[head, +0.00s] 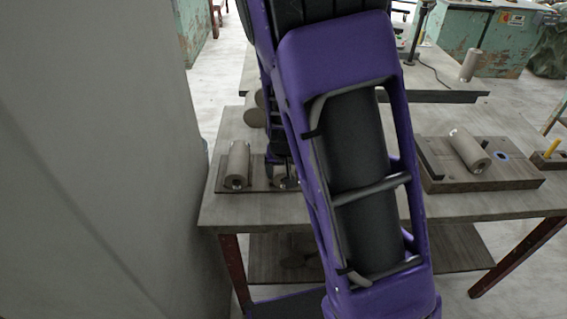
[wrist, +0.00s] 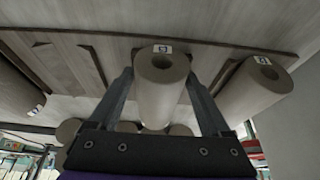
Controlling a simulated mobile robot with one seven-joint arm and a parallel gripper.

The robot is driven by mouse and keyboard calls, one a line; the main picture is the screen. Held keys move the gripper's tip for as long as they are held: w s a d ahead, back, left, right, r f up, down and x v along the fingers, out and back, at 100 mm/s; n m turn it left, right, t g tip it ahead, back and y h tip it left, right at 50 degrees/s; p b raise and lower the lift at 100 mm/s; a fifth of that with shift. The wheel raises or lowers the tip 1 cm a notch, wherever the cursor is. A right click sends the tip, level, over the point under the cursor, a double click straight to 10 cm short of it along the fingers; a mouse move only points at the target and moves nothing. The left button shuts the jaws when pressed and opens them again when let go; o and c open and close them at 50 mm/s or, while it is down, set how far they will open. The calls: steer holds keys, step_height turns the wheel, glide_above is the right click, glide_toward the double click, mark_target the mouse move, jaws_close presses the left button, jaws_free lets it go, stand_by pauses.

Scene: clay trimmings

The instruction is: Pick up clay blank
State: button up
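A tan clay blank (wrist: 160,100), a cylinder with a hole in its end and a small label, shows in the wrist view between the two fingers of my gripper (wrist: 161,72). The fingers are apart, one on each side of it; I cannot tell whether the tips touch it. A second labelled blank (wrist: 253,92) is just right of the right finger. In the head view, one clay blank (head: 237,165) lies on a dark board at the left of the table. My arm hides most of my gripper and whatever is at it there.
Another blank (head: 468,150) lies on a thicker board (head: 500,180) at the right. Grey cylinders (head: 254,116) are behind, partly hidden. One more cylinder (head: 470,65) is on the far table. A large grey surface (head: 90,160) fills the left. The table's front right (head: 470,205) is clear.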

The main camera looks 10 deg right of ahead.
jaws_close()
stand_by(0.3)
